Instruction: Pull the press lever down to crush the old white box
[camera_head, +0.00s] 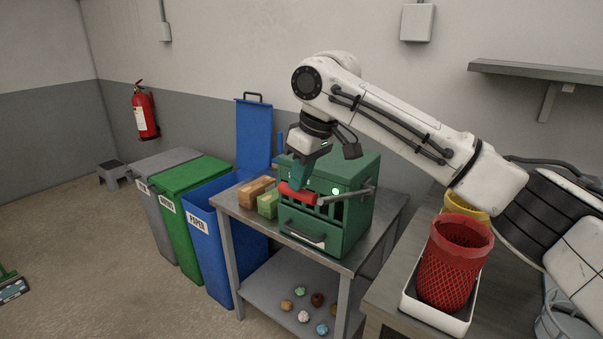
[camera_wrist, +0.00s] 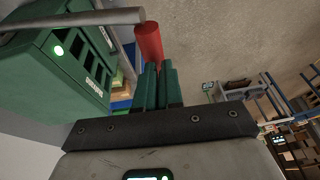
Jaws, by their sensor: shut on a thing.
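The green press (camera_head: 352,215) stands on a metal table, with a drawer handle low on its front and a lit green lamp. Its lever (camera_head: 345,196) is a grey bar ending in a red handle (camera_head: 297,193) in front of the press. My gripper (camera_head: 301,180) is shut on the red handle from above. In the wrist view the green fingers (camera_wrist: 157,85) reach the red handle (camera_wrist: 149,42), with the grey lever bar (camera_wrist: 75,20) running left. The press interior is mostly hidden behind bars, and I cannot make out a white box.
Brown (camera_head: 256,191) and green (camera_head: 267,205) blocks sit left of the press. An open blue bin (camera_head: 212,243), a green bin (camera_head: 186,212) and a grey bin (camera_head: 155,201) stand left. A red mesh basket (camera_head: 447,265) in a white tray stands right. Small balls lie on the lower shelf (camera_head: 262,278).

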